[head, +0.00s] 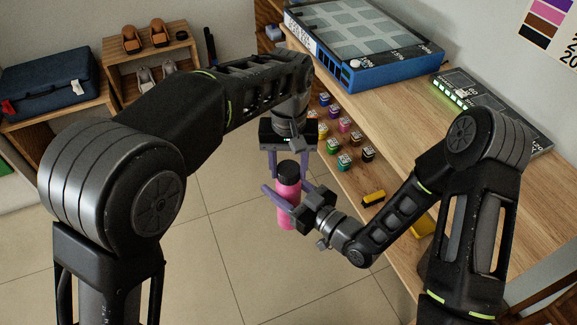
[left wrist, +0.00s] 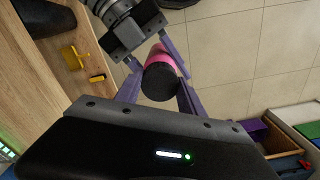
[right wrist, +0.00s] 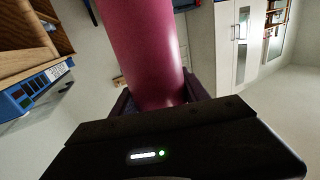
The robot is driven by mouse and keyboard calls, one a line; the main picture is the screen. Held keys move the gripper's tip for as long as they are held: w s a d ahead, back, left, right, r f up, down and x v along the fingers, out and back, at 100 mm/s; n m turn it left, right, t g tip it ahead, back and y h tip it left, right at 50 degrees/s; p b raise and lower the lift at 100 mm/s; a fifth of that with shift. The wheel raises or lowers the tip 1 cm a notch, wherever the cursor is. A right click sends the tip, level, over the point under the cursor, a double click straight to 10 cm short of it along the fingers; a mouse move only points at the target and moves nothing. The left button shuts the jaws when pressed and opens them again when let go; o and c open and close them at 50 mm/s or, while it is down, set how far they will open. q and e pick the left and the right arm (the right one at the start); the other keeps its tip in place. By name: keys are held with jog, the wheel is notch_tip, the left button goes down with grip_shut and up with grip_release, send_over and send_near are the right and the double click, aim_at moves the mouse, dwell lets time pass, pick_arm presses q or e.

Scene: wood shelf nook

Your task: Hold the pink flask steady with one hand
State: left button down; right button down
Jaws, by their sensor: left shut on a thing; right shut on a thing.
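The pink flask (head: 287,212) with a black cap (head: 288,172) is held upright in the air over the floor, in front of the desk. My left gripper (head: 288,168) comes from above and is shut on the flask at its top. My right gripper (head: 283,196) comes from the right and is shut on the flask's body, just below the left fingers. In the left wrist view the black cap (left wrist: 159,82) faces the camera between the purple fingers.
The wooden desk (head: 500,175) is at right, with a blue boxed case (head: 365,50) and a dark panel (head: 490,108) on it. Several small colored jars (head: 345,160) stand on the shelf below. A suitcase (head: 58,78) and shoe rack (head: 150,60) are at left.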

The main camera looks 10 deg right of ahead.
pick_arm(q)
jog(key=n, duration=0.9)
jog(key=shift+r, duration=0.2)
dwell(0.3)
jog(key=shift+r, duration=0.9)
jog(key=shift+r, duration=2.05)
jog(key=shift+w, duration=0.1)
